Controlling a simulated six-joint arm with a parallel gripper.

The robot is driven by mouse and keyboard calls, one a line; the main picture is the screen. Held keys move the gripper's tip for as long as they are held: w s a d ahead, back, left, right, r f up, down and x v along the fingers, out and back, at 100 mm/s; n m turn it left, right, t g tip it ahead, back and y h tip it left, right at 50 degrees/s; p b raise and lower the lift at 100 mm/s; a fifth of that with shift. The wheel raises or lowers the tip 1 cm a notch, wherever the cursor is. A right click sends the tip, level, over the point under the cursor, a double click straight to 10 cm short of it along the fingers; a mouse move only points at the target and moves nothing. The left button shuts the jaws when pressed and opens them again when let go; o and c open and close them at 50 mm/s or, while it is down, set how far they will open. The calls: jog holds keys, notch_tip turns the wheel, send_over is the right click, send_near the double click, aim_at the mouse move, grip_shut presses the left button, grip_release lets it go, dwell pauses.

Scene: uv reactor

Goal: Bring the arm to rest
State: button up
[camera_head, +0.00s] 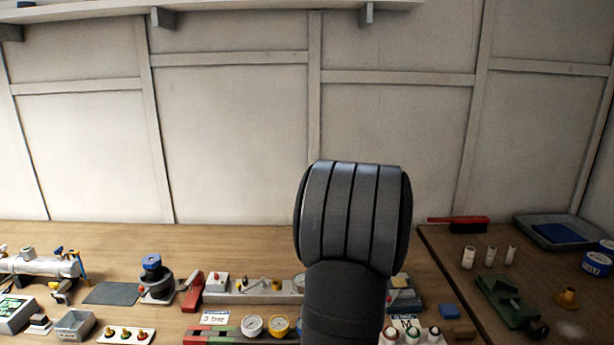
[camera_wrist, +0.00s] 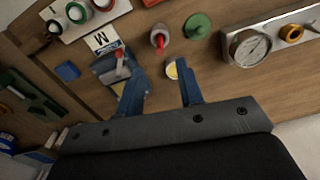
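My gripper (camera_wrist: 158,85) shows in the wrist view with its two blue fingers spread wide apart. I see nothing held between them. The wooden bench (camera_wrist: 220,78) lies beyond the fingertips. A small round yellow-faced part (camera_wrist: 172,70) appears beside the right finger, and a grey-blue device with a red lever (camera_wrist: 112,64) appears behind the left finger. I cannot tell how far the fingertips are from either. In the head view my dark arm rises in front of the bench and hides the gripper and part of the middle of the bench.
The wrist view shows a pressure gauge (camera_wrist: 248,46), a green disc (camera_wrist: 198,26), a card marked M (camera_wrist: 103,40) and a blue block (camera_wrist: 68,71). In the head view, a green vise-like tool (camera_head: 508,302) and grey tray (camera_head: 556,232) stand right; a blue-capped device (camera_head: 154,280) stands left.

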notch_tip(320, 180, down, 6)
jog(key=shift+f, duration=0.1)
jog(key=shift+r, duration=0.2)
dwell(0.3)
notch_tip(320, 180, up, 16)
notch_tip(320, 180, down, 16)
jog(key=shift+f, duration=0.25)
notch_tip(320, 180, up, 4)
jog(key=shift+r, duration=0.85)
